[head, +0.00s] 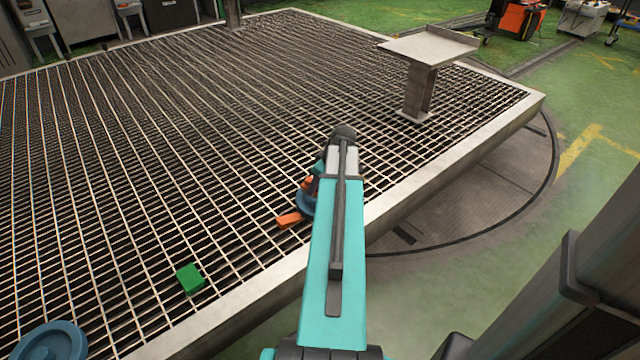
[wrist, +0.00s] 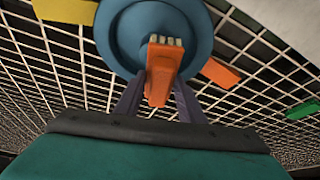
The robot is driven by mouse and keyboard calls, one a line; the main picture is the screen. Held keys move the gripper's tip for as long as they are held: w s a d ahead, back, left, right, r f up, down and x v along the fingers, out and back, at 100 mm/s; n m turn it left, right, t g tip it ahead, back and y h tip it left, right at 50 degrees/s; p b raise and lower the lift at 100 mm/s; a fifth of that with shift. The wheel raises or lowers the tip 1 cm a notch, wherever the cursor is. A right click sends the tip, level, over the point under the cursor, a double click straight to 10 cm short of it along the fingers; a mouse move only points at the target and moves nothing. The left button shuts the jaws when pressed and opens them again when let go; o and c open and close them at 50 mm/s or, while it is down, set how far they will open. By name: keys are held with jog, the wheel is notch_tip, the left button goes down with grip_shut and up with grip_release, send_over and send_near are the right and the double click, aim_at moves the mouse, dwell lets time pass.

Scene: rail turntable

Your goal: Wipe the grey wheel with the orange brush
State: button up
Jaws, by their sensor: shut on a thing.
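My gripper (wrist: 158,97) is shut on the orange brush (wrist: 161,72), whose pale bristles point toward a blue wheel (wrist: 135,20). The brush overlaps the wheel's lower right part in the wrist view; I cannot tell if the bristles touch it. In the head view the brush (head: 307,184) shows beside my arm, and the blue wheel (head: 304,204) is mostly hidden behind the arm. Another blue wheel (head: 50,342) lies at the bottom left of the head view, cut by the edge. No wheel in view looks plainly grey.
A green block (head: 190,279) lies further left. A yellow piece (wrist: 60,10) shows at the wrist view's top left. A small raised stand (head: 420,85) is at the upper right.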

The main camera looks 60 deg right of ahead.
jog(key=shift+f, duration=0.15)
jog(key=shift+s+d+p, duration=0.45)
jog(key=shift+s+d, duration=1.3)
jog(key=shift+s, duration=0.1)
jog(key=shift+r, duration=0.2)
notch_tip(320, 180, up, 8)
jog(key=p, duration=0.5)
jog(key=shift+p, duration=0.3)
jog(key=shift+w, duration=0.1)
